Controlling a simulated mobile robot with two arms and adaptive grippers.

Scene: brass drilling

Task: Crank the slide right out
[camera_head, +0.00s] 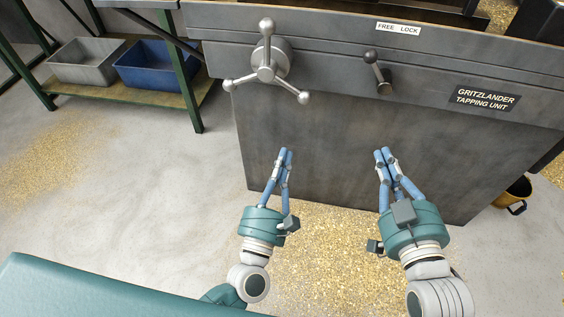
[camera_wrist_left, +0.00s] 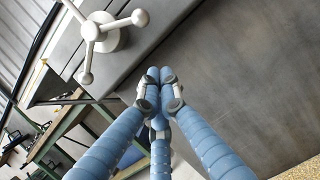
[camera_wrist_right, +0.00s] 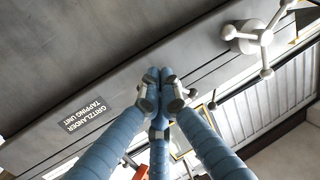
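The crank is a pale metal hub with three spokes (camera_head: 267,68) on the left of the grey machine's front. Its ball-ended spokes point up, lower left and lower right; it also shows top left in the left wrist view (camera_wrist_left: 92,31). A short lever with a dark knob (camera_head: 371,57) sits to its right, knob up and slightly left, below the FREE LOCK label (camera_head: 398,28). My left gripper (camera_head: 286,151) is shut and empty, below the crank and apart from it. My right gripper (camera_head: 383,153) is shut and empty, below the lever and apart from it.
The machine's front (camera_head: 330,145) is a broad flat panel with a GRITZLANDER TAPPING UNIT plate (camera_head: 484,98). A shelf at the left holds a grey bin (camera_head: 85,68) and a blue bin (camera_head: 150,72). Golden shavings cover parts of the floor.

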